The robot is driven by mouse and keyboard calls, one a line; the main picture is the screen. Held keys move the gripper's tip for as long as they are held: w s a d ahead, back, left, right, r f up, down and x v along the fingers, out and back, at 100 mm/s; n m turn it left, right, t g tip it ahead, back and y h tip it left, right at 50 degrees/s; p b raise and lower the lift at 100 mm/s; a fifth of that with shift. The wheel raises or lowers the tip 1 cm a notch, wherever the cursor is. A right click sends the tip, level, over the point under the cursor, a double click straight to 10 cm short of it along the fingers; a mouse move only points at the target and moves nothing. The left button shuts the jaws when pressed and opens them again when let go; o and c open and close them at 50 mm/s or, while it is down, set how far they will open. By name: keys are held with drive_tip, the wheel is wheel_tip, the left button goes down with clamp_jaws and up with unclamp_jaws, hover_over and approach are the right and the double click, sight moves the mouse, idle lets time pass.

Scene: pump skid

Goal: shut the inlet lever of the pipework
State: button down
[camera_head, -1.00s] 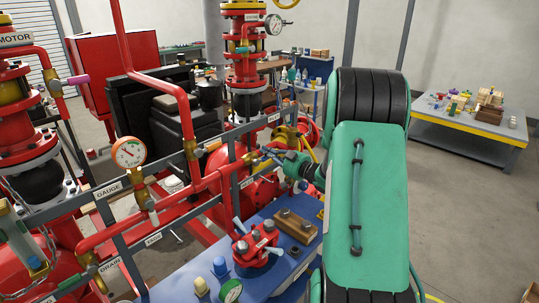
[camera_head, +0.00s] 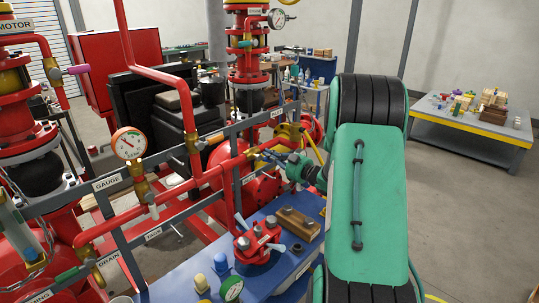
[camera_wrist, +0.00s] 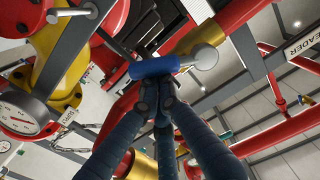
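In the head view, a brass valve (camera_head: 251,155) sits on the red pipework, and a small blue lever (camera_head: 268,153) shows beside it. My gripper (camera_head: 281,157) is right at this lever, coming from the right, and partly hides it. In the wrist view, a blue lever grip (camera_wrist: 154,67) lies across the picture just beyond my fingertips. My gripper's dark fingers (camera_wrist: 160,88) are drawn together, with their tips at the grip's lower edge. I cannot tell whether they touch it. No inlet label is readable.
A pressure gauge (camera_head: 129,143) and a grey rail (camera_head: 120,243) with labels stand to the left. A blue bench (camera_head: 185,277) with a red flanged part (camera_head: 258,243) lies below.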

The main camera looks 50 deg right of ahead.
drive_tip(key=shift+a+f+b, duration=0.25)
drive_tip(key=shift+a+f, duration=0.05)
drive_tip(key=shift+f, duration=0.5)
drive_tip(key=shift+a+f+b, duration=0.25)
drive_tip(key=shift+a+f, duration=0.05)
drive_tip(key=shift+f, duration=0.45)
drive_tip(key=shift+a+f, duration=0.6)
drive_tip(key=shift+a, duration=0.2)
drive_tip(key=shift+d, duration=0.25)
drive_tip(key=shift+d, duration=0.35)
drive_tip(key=shift+s, duration=0.15)
drive_tip(key=s+p, duration=0.1)
drive_tip(key=s, duration=0.7)
drive_tip(key=shift+s, duration=0.35)
